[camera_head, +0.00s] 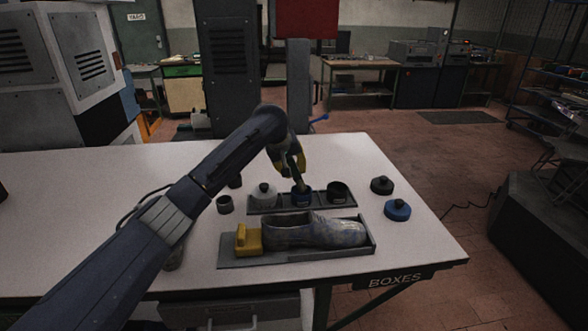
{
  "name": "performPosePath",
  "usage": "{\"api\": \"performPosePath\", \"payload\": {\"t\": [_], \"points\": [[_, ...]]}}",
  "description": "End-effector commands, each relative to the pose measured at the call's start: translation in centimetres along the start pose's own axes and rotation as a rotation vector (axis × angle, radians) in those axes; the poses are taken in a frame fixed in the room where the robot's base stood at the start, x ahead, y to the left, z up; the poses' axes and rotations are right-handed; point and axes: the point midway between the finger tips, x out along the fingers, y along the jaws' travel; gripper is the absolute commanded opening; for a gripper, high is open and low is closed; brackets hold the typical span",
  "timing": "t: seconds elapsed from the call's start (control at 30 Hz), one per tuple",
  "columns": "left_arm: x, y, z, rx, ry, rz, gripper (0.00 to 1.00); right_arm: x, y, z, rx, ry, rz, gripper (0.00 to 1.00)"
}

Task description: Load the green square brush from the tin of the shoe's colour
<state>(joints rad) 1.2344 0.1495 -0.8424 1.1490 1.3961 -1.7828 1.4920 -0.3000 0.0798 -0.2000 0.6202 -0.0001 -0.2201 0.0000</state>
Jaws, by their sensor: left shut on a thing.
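My left gripper (293,171) reaches in from the left and points down over the tin rack. It is shut on a slim dark olive brush (299,184), whose lower end is at the mouth of the open blue tin (301,200). I cannot tell how deep the brush sits or whether its head is square. A pale tin with a knob (263,196) stands left of the blue tin, and a dark open tin (338,193) stands right. The shoe (318,232), mottled grey with bluish patches, lies in front on a tray. My right gripper is not in view.
A yellow block (248,240) sits at the shoe's left end on the grey tray (228,254). A black lid (382,185) and a blue lid (397,210) lie to the right. A small dark pot (225,205) stands left of the rack. The table's right corner is clear.

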Motion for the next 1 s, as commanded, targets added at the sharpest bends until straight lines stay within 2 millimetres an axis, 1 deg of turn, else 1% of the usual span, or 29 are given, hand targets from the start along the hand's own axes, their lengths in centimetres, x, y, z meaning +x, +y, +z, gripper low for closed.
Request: {"api": "performPosePath", "payload": {"t": [1.0], "points": [[0.82,-0.33,0.34,0.0,0.0,0.0,0.0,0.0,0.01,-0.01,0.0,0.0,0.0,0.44]]}}
